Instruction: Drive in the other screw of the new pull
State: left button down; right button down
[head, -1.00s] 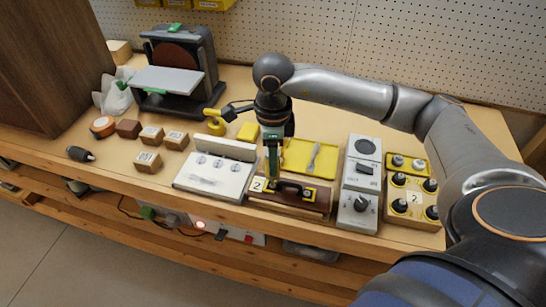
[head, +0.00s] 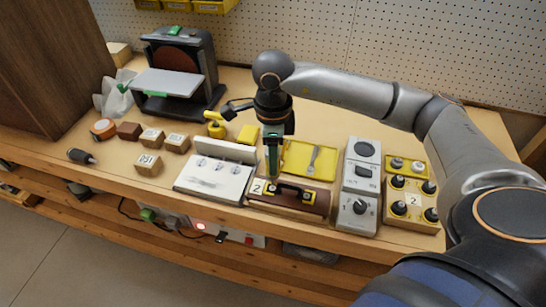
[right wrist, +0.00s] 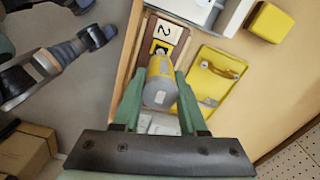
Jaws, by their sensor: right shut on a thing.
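The brown drawer front (head: 318,205) lies on the bench, with a white label "2" (head: 257,187) at its left end. The dark pull (head: 293,188) is on it, with yellow squares at its ends. My right gripper (head: 273,173) points down over the left end of the pull. In the right wrist view, its green fingers are shut on a yellow and grey driver (right wrist: 160,82), over the yellow square beside the label (right wrist: 166,30). The driver hides its tip and most of the pull there, so contact with the screw cannot be told. My left gripper is not seen.
A white panel (head: 214,181) stands close on the left of the drawer front. A yellow tray (head: 325,172) with a grey tool lies behind it. A grey control box (head: 358,200) and a yellow box with black knobs (head: 412,200) stand on the right.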

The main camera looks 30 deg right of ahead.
jog(key=shift+r+p, duration=1.35)
jog(key=shift+r, duration=1)
